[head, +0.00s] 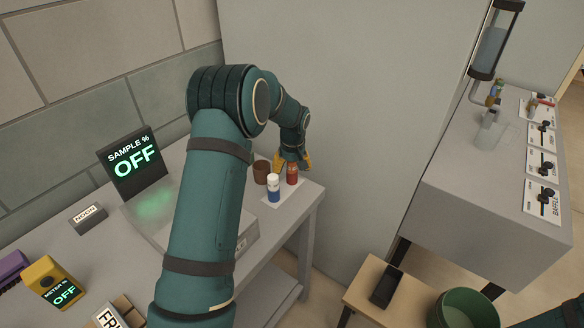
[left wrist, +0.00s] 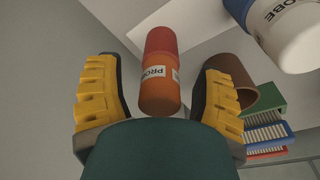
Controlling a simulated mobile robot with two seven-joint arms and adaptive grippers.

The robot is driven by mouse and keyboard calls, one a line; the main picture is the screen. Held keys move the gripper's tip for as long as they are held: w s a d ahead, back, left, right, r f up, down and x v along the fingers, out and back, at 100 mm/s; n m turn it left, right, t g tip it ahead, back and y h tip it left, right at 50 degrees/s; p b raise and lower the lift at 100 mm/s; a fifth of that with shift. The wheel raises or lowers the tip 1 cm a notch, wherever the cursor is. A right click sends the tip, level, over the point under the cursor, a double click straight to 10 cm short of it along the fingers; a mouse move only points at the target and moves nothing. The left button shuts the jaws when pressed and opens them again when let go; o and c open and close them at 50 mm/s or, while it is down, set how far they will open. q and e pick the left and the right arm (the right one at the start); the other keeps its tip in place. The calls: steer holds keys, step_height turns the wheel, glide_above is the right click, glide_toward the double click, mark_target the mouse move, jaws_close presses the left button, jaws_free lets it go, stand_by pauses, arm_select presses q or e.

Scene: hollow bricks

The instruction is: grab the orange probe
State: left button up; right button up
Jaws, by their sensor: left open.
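The orange probe (head: 292,174), a small upright cylinder with a red cap and white label, stands near the right end of the grey table. In the left wrist view the orange probe (left wrist: 161,92) lies between the two yellow fingers of my left gripper (left wrist: 158,88), with a gap on each side. My left gripper (head: 293,160) is open, close behind the probe in the head view. Its fingers are partly hidden there. My right gripper is not in view.
A blue probe with a white cap (head: 273,188) stands just left of the orange one, and a brown cup (head: 260,171) is close behind. A sign reading OFF (head: 134,160) stands further left. A bench (head: 460,185) with valves is at right.

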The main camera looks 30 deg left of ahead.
arm_select(q)
jaws_close()
